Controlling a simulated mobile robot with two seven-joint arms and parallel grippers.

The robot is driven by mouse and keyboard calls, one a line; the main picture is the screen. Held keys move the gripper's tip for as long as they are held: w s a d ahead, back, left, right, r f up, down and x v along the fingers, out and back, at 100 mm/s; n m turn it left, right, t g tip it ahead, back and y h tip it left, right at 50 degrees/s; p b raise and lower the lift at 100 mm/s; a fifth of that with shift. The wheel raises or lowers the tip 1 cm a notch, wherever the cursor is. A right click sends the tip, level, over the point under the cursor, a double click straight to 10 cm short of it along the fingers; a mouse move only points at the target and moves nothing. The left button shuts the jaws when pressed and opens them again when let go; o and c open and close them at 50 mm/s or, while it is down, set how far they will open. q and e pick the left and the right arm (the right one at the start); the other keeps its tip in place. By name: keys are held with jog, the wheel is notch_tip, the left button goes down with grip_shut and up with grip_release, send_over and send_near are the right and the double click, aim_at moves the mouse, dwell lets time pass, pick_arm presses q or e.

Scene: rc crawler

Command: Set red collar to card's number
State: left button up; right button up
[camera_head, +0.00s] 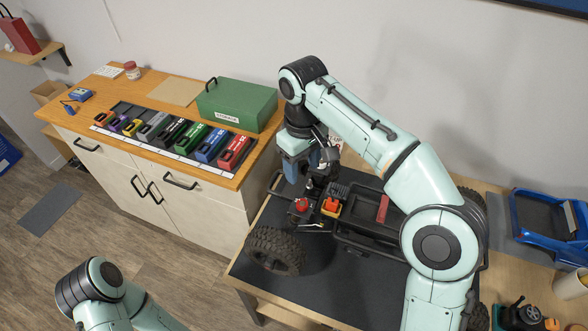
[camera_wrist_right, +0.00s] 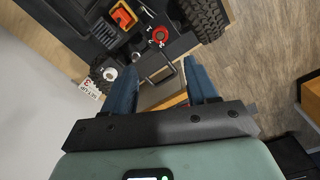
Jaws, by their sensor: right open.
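The red collar (camera_head: 301,204) sits at the front end of the crawler (camera_head: 355,228), on the dark bench mat. In the right wrist view the red collar (camera_wrist_right: 160,35) is a round knob with small white marks beside it. A white card with red print (camera_wrist_right: 82,90) stands left of the fingers there; its digit looks like a 3, seen at an angle. My right gripper (camera_head: 299,172) is open, its blue fingers above and behind the crawler's front end. The right wrist view shows the fingers (camera_wrist_right: 161,82) apart and empty, short of the collar. My left gripper is out of view.
An orange part (camera_head: 331,207) sits beside the collar. A black tyre (camera_head: 275,250) stands at the near left corner. A wooden counter (camera_head: 150,100) at left holds a green box (camera_head: 236,104) and a row of coloured cases. A blue body shell (camera_head: 548,222) lies at right.

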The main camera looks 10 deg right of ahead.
jog(key=b, duration=0.2)
send_over(303, 203)
jog(key=f, duration=0.5)
jog(key=shift+s+a, duration=0.1)
jog(key=shift+s, duration=0.15)
jog(key=f+b, duration=0.1)
jog(key=f, duration=0.6)
jog(key=shift+w+f, duration=0.1)
jog(key=shift+w, duration=0.1)
jog(key=shift+f+b, duration=0.3)
jog(key=shift+f, duration=0.2)
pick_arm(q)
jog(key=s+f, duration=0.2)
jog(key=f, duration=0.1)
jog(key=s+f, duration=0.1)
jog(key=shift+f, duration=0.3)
pick_arm(e)
jog(key=c, duration=1.1)
